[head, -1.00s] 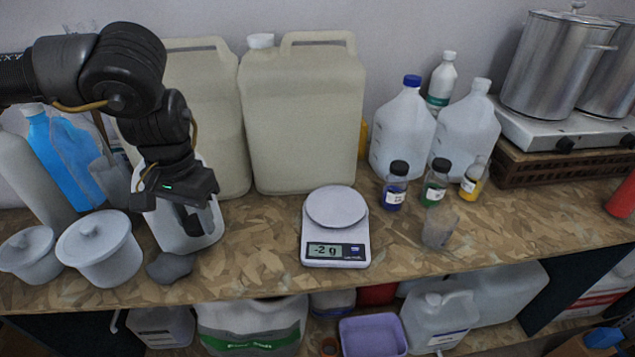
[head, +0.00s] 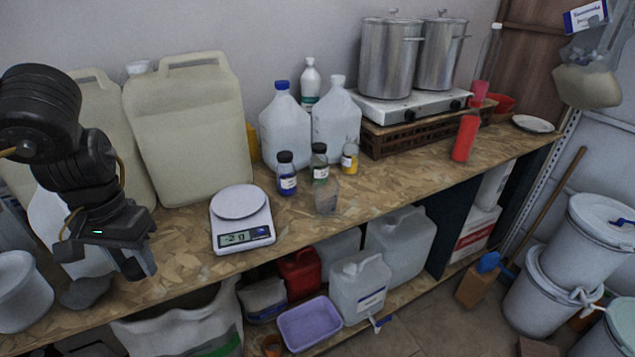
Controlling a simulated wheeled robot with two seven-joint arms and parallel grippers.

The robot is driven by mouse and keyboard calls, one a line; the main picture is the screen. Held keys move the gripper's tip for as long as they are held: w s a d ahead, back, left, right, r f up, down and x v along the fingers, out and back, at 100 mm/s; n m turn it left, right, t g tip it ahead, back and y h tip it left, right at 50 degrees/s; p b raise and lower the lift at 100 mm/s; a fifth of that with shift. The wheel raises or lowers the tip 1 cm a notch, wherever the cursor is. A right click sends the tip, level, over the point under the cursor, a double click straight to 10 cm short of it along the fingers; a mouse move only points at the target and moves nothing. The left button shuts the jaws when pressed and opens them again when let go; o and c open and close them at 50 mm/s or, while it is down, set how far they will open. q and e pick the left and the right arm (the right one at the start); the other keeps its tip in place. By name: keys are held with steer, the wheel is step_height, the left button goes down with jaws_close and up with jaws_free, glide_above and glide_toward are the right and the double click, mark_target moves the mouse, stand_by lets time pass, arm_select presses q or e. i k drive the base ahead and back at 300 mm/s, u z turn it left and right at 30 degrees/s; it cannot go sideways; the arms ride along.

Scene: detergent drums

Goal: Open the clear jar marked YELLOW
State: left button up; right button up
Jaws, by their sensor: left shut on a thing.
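The clear jar with yellow contents (head: 349,160) stands upright on the bench, right of the green jar (head: 319,165) and the blue jar (head: 287,174). The green and blue jars wear black caps; no black cap shows on the yellow one, and its top looks pale and open. My left gripper (head: 140,264) is at the bench's left part, well away from the jars and left of the scale. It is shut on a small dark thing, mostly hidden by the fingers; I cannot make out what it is. My right gripper is not in view.
A kitchen scale (head: 241,218) reads -2 g. A clear beaker (head: 326,196) stands in front of the jars. Large beige canisters (head: 185,130) and white jugs (head: 285,128) line the back. A dark grey lump (head: 87,291) lies near my gripper. Bench right of the beaker is mostly free.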

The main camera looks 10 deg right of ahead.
mark_target(351, 149)
steer(key=z, duration=0.35)
steer(key=k, duration=0.85)
steer(key=u, duration=0.1)
steer(key=i, duration=1.4)
steer(key=z, duration=1.2)
steer(key=i, duration=0.5)
steer(key=z, duration=0.45)
